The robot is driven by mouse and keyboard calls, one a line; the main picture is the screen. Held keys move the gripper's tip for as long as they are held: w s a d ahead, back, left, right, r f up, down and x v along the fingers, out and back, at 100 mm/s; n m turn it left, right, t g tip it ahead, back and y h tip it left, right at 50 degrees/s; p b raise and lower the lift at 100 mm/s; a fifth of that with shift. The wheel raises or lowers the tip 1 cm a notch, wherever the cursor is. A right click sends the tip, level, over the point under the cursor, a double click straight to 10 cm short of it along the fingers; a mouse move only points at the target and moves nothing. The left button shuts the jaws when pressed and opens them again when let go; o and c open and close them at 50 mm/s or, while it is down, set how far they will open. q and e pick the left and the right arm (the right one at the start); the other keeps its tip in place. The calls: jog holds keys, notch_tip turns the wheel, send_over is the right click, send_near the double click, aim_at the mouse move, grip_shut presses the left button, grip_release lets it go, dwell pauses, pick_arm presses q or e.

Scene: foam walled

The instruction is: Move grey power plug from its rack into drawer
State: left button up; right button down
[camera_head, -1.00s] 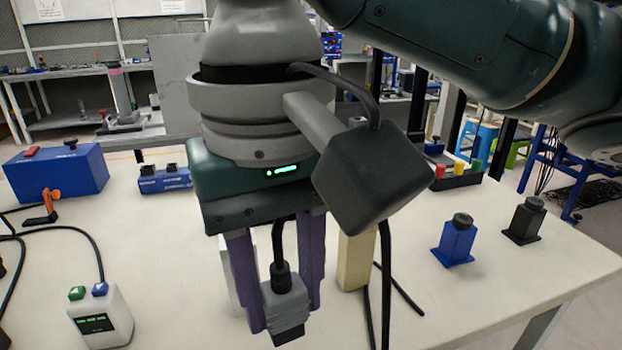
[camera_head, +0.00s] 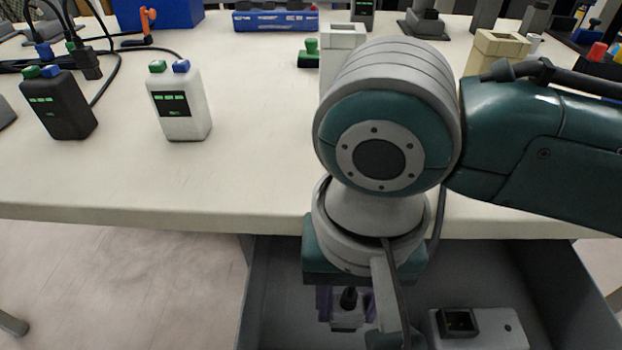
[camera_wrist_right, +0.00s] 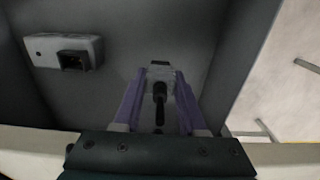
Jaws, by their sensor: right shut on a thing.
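My right gripper (camera_head: 345,304) points down inside the open grey drawer (camera_head: 275,290) under the table's front edge. Its purple fingers are shut on the grey power plug (camera_head: 347,322), which shows between them with its black cable end. In the right wrist view, the gripper (camera_wrist_right: 160,85) holds the plug (camera_wrist_right: 160,70) over the drawer floor (camera_wrist_right: 125,40). I cannot tell whether the plug touches the floor. A cream rack (camera_head: 497,50) and a white rack (camera_head: 341,55) stand on the table. My left gripper is not in view.
A grey box with a dark socket (camera_head: 480,328) lies in the drawer, right of the gripper; it also shows in the right wrist view (camera_wrist_right: 62,50). White (camera_head: 180,102) and black (camera_head: 58,103) button boxes stand on the table. The front left tabletop is clear.

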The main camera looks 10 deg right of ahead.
aim_at(342, 326)
notch_tip(342, 326, down, 5)
jog(key=shift+f+b, duration=0.15)
jog(key=shift+b, duration=1)
jog(key=shift+f, duration=0.2)
jog(key=shift+f, duration=0.15)
jog(key=shift+c, duration=2.3)
grip_release()
notch_tip(342, 326, up, 12)
jog(key=p, duration=0.5)
jog(key=shift+r, duration=0.2)
jog(key=s+a+n+t+y, duration=0.1)
jog(key=s+a+n+y, duration=0.2)
jog(key=s, duration=0.1)
jog(key=s+d+n+t+h, duration=0.2)
jog(key=s+d, duration=0.3)
jog(key=d, duration=0.8)
jog(key=shift+d+r+t+h, duration=0.15)
jog(key=shift+r+t+h, duration=0.15)
jog(key=shift+r+h, duration=0.1)
jog(key=shift+s, duration=0.1)
